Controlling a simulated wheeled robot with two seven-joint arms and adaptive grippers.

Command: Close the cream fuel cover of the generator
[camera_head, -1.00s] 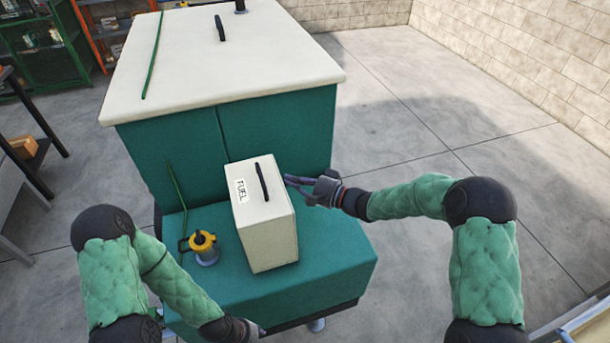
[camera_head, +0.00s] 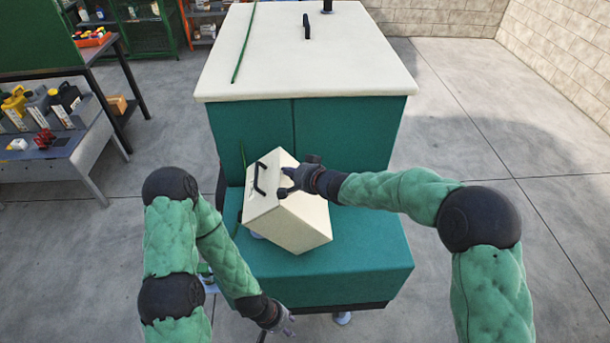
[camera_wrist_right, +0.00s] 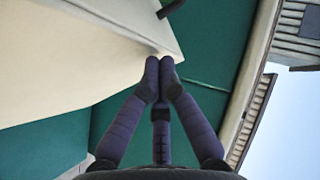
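The cream fuel cover (camera_head: 300,222), a box with a black handle (camera_head: 260,178), is tilted to the left on the green ledge of the generator (camera_head: 365,255). Its underside is not visible. My right gripper (camera_head: 284,184) is against the cover's upper right side. In the right wrist view its fingertips (camera_wrist_right: 158,70) are together at an edge of the cream cover (camera_wrist_right: 70,60), with nothing seen between them. My left gripper (camera_head: 287,324) is low, in front of the ledge and away from the cover; its finger opening is unclear. The yellow-capped filler is not visible now.
The generator's cream top (camera_head: 300,60) stands behind the ledge. A workbench with cans and tools (camera_head: 55,135) is at the left, with shelving behind. The floor at the right (camera_head: 520,140) is clear.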

